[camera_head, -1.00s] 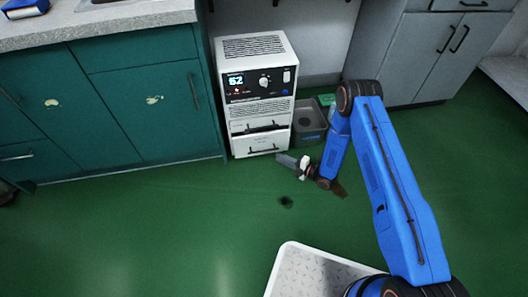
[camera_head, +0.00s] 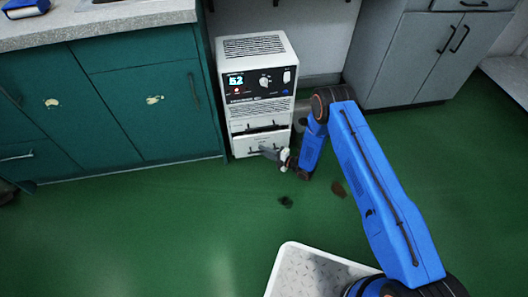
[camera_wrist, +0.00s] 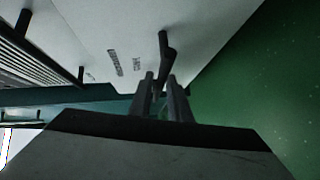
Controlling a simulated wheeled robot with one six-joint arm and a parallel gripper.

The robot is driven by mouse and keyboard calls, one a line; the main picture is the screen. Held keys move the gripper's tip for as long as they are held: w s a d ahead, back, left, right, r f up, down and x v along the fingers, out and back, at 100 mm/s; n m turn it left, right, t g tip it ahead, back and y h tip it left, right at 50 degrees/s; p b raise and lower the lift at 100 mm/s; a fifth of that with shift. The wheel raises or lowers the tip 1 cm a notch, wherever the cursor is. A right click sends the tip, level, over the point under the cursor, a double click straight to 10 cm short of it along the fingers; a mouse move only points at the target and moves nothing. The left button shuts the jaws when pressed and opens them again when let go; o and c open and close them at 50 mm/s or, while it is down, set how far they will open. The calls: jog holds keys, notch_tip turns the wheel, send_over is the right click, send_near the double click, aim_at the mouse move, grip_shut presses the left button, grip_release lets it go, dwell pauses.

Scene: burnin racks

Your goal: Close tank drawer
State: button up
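The white cabinet unit (camera_head: 257,78) with a lit display stands against the wall, with two drawers at its base. The upper drawer (camera_head: 238,128) and lower drawer (camera_head: 243,149) have dark handles; I cannot read which is the tank drawer, or tell how far either is out. My gripper (camera_head: 268,152) is in front of the lower drawer. In the wrist view, my gripper's two fingers (camera_wrist: 161,80) show a narrow gap, and a dark bar handle (camera_wrist: 163,48) reaches down to their tips. I cannot tell whether they grip it. The small print (camera_wrist: 118,63) beside it is unreadable.
Green cabinets (camera_head: 125,105) under a grey worktop (camera_head: 95,25) stand left of the unit. Grey cabinets (camera_head: 415,60) stand at the right.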

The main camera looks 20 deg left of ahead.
grip_shut()
jog(key=w+a, duration=0.2)
jog(key=w, duration=0.1)
jog(key=shift+w, duration=0.3)
grip_release()
jog(key=shift+a, duration=0.1)
jog(key=v, duration=1.7)
jog(key=shift+s+d, duration=0.2)
jog(key=shift+d, duration=0.1)
